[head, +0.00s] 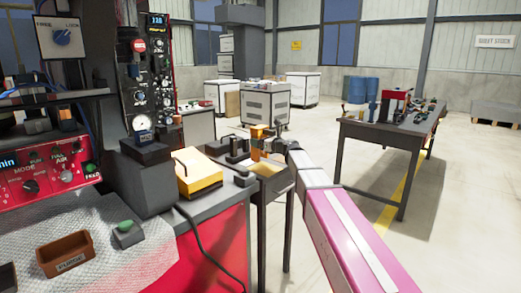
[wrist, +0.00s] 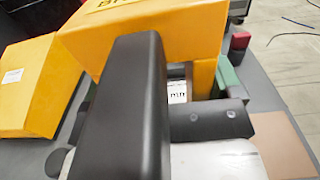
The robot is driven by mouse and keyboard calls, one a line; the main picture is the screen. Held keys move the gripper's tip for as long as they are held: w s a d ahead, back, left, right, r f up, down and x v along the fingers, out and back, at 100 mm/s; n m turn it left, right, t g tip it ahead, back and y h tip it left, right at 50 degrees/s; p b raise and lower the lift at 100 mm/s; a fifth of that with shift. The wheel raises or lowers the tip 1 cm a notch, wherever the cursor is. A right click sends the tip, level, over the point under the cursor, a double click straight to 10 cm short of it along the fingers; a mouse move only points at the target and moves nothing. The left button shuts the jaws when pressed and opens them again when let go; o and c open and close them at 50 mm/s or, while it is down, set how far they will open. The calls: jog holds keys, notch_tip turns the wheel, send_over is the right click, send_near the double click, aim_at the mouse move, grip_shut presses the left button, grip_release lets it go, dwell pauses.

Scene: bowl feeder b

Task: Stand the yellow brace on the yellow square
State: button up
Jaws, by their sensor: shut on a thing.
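My gripper (head: 243,150) is over the far end of the red-sided bench in the head view. It is shut on the yellow brace (head: 258,133), which stands up between the dark fingers. In the wrist view the yellow brace (wrist: 150,25) fills the top, with part of a dark-lettered label showing. A black finger (wrist: 140,105) hides much of its middle, and its lower end is partly hidden. I cannot tell whether the brace touches anything below.
A yellow box (head: 198,175) lies on the bench close left of my gripper; it also shows in the wrist view (wrist: 38,85). A tan patch (wrist: 283,145) lies at the right. A brown bin (head: 65,254) is at the front left. A grey table (head: 385,131) stands apart at right.

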jog(key=shift+f, duration=1.85)
jog(key=shift+f, duration=0.1)
jog(key=o, duration=1)
jog(key=v, duration=1.2)
jog(key=shift+s, duration=0.1)
